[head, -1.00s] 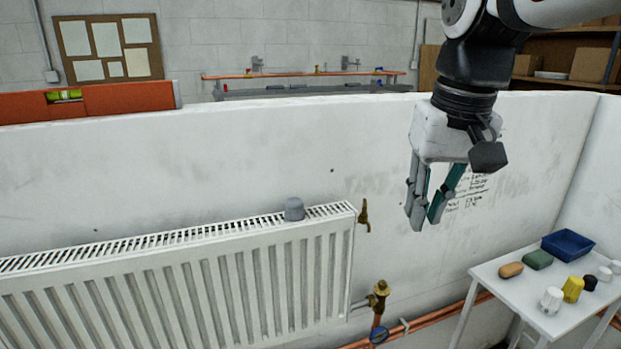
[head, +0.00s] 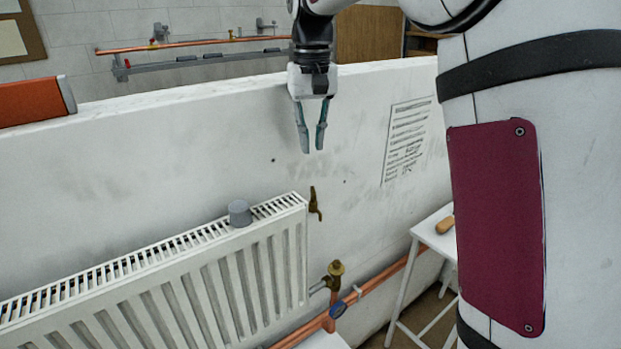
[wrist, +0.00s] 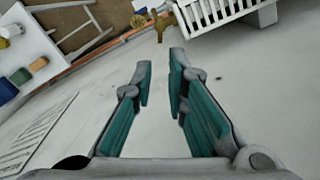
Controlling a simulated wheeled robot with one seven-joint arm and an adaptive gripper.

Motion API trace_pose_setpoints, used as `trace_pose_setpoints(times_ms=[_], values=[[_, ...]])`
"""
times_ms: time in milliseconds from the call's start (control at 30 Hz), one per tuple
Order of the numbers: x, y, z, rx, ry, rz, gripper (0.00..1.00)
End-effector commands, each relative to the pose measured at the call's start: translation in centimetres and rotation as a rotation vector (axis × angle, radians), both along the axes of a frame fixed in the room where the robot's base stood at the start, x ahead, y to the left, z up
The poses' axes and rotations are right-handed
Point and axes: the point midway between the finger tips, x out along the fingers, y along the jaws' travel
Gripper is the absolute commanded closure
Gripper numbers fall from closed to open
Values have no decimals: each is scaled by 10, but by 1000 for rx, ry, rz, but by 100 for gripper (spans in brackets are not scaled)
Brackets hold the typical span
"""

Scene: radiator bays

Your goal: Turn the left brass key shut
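A small brass key (head: 314,203) stands by the wall at the upper right end of the white radiator (head: 190,270). It also shows beyond my fingertips in the wrist view (wrist: 160,25). It is the only such key I can make out, so I cannot compare it with another. My gripper (head: 312,150) points down in front of the wall, above the key and apart from it. Its teal-lined fingers are open and empty, with a gap between the tips (wrist: 161,62) in the wrist view.
A grey cup-like object (head: 239,213) stands on the radiator top. A white table (head: 432,238) is at right, partly hidden by my arm. A written sheet (head: 408,140) is on the wall.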

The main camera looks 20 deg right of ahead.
Motion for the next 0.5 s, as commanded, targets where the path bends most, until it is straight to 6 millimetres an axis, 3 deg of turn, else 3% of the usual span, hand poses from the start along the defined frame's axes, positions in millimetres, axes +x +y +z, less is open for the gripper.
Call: trace_pose_setpoints(times_ms=[300,500], values=[[-2,0,-62,1,4,-1,86],[-1,0,-89,0,1,-1,86]])
